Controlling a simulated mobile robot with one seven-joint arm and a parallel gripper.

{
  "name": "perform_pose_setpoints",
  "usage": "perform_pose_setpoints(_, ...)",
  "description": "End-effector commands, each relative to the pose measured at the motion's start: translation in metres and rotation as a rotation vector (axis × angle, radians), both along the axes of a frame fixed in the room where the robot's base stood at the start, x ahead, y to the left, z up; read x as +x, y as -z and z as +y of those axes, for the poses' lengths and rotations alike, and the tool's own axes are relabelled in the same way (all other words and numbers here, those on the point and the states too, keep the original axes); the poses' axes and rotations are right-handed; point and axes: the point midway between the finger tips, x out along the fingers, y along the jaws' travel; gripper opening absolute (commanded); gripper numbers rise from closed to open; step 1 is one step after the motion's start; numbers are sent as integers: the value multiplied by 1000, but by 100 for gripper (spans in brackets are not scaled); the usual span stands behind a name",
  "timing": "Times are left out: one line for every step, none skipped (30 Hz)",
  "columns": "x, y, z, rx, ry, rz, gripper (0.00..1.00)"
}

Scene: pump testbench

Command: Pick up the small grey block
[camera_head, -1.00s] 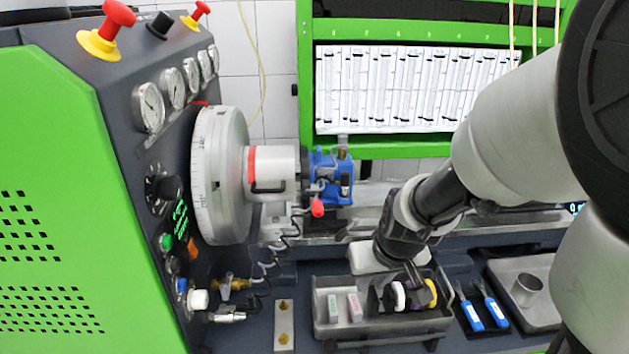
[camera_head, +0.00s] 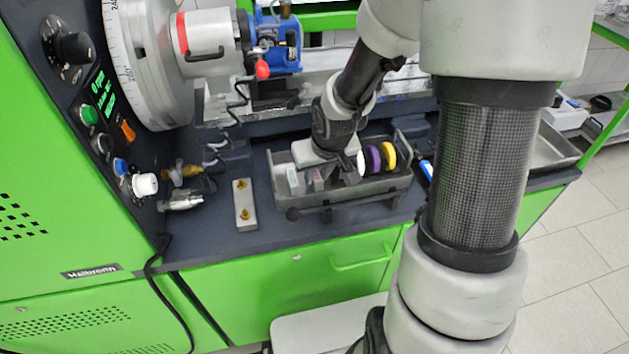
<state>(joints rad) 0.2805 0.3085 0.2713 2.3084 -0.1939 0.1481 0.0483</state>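In the head view, a grey tray (camera_head: 375,188) on the dark bench holds two small pale blocks at its left end. The left block (camera_head: 294,179) is light grey-white. The right block (camera_head: 318,180) is partly hidden by my gripper (camera_head: 335,176). I cannot tell for certain which one is the small grey block. My gripper points down over the left half of the tray, close to the right block. Its fingers are small and dark here. Whether they are open, or touch a block, cannot be told.
White, purple and yellow discs (camera_head: 389,155) stand in the tray right of my gripper. A metal plate with two brass fittings (camera_head: 244,204) lies left of the tray. The blue pump (camera_head: 277,45) and the large dial wheel (camera_head: 150,70) are behind. A blue-handled tool (camera_head: 426,169) lies to the right.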

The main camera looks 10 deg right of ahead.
Motion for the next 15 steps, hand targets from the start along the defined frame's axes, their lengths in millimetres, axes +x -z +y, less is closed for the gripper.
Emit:
perform_pose_setpoints(2, 7, 1, 0, -1, 1, 22)
perform_pose_setpoints(3, 8, 1, 0, -1, 1, 22)
perform_pose_setpoints(3, 8, 0, 0, 0, 0, 22)
perform_pose_setpoints(4, 9, 0, 0, 0, 0, 22)
perform_pose_setpoints(4, 9, 0, -1, 1, 0, 22)
perform_pose_setpoints(4, 8, 0, 0, 1, -1, 22)
perform_pose_setpoints(4, 8, 0, 0, 1, -1, 22)
perform_pose_setpoints(4, 8, 0, 0, 1, -1, 22)
perform_pose_setpoints(4, 8, 0, -1, 1, 0, 22)
perform_pose_setpoints(4, 8, 0, -1, 1, 0, 20)
perform_pose_setpoints(4, 8, 0, -1, 1, 0, 15)
perform_pose_setpoints(4, 8, 0, -1, 1, 0, 8)
perform_pose_setpoints(4, 8, 0, -1, 1, 0, 3)
perform_pose_setpoints(4, 8, 0, -1, 1, 0, 0)
perform_pose_setpoints(4, 8, 0, -1, 1, 0, 0)
